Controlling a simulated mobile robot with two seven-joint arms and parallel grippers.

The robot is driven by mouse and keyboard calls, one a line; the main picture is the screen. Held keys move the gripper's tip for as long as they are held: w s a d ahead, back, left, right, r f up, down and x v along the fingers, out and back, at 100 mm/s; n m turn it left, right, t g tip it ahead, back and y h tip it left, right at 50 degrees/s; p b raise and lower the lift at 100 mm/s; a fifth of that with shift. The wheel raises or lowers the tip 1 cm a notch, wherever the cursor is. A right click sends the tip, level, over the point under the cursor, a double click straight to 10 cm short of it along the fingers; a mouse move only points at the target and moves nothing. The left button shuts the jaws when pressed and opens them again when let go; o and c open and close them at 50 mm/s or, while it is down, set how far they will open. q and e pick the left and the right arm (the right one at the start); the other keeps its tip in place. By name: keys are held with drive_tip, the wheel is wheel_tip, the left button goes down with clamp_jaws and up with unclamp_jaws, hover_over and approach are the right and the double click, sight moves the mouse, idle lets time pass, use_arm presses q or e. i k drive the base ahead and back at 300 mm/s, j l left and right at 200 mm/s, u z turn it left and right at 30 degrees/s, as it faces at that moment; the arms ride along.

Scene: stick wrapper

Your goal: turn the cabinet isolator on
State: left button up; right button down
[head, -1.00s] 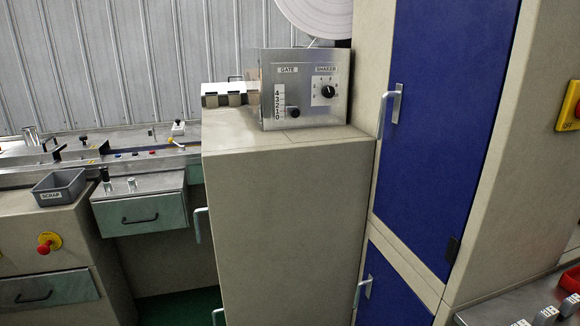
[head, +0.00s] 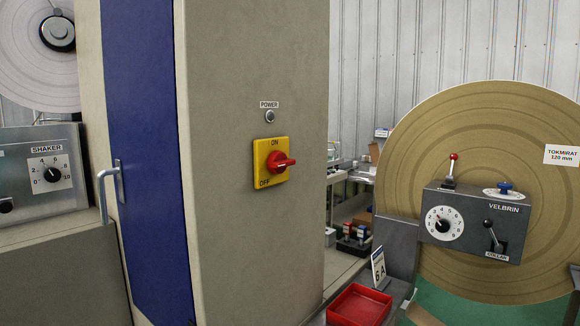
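The cabinet isolator is a red rotary handle (head: 281,162) on a yellow plate (head: 262,177) on the side face of the tall cabinet (head: 225,240). The plate is marked ON at the top and OFF at the lower left. The handle points to the right, about level. A small round POWER lamp (head: 269,116) above it looks grey and unlit. Neither of my grippers is in view.
The cabinet's blue door (head: 150,160) has a protruding handle (head: 108,190) at left. A SHAKER dial panel (head: 45,175) stands further left. At right are a large brown reel (head: 450,115), a VELBRIN control box (head: 470,222) and a red tray (head: 360,306).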

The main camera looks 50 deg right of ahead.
sight(277, 161)
drive_tip(key=k+l, duration=0.1)
drive_tip(key=l, duration=0.45)
drive_tip(key=k+l, duration=0.1)
drive_tip(key=l, duration=1.05)
drive_tip(key=k+l, duration=0.15)
drive_tip(key=l, duration=0.4)
drive_tip(key=k+l, duration=0.1)
drive_tip(key=l, duration=0.5)
drive_tip(key=u, duration=0.05)
